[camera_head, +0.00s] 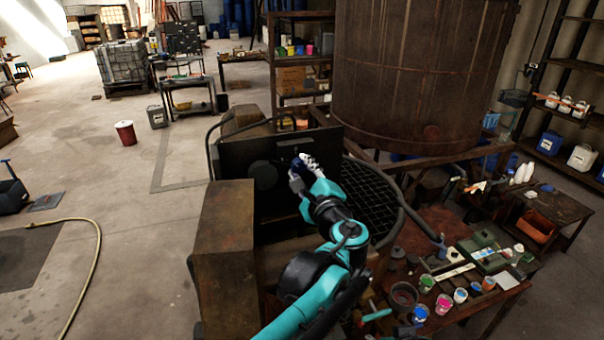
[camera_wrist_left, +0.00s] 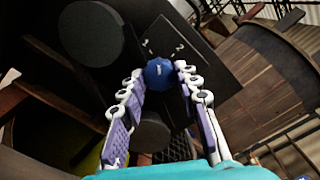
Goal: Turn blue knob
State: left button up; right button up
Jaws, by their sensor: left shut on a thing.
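The blue knob (camera_wrist_left: 159,72) is on a dark panel (camera_wrist_left: 172,40) in the left wrist view. Light marks, one like a "2", show on the panel beside it. My left gripper (camera_wrist_left: 160,80) is shut on the knob, with one finger on each side of it. In the head view my left gripper (camera_head: 303,170) is at the dark panel (camera_head: 245,165) of the machine, and the fingers mostly hide the knob. My right gripper is not in view.
A big rusty vat (camera_head: 410,70) stands behind the machine. A round grate (camera_head: 370,195) lies right of my arm. A table with paint cups (camera_head: 460,295) is at the lower right. Open floor (camera_head: 130,180) is at the left, with a yellow hose (camera_head: 98,255).

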pick_arm(q)
jog(key=n, duration=0.4)
jog(key=shift+n+b, duration=0.3)
jog(key=shift+b, duration=0.1)
jog(key=shift+r, duration=0.1)
jog(key=o, duration=1.2)
jog(key=shift+c, duration=0.2)
jog(key=v, duration=1.2)
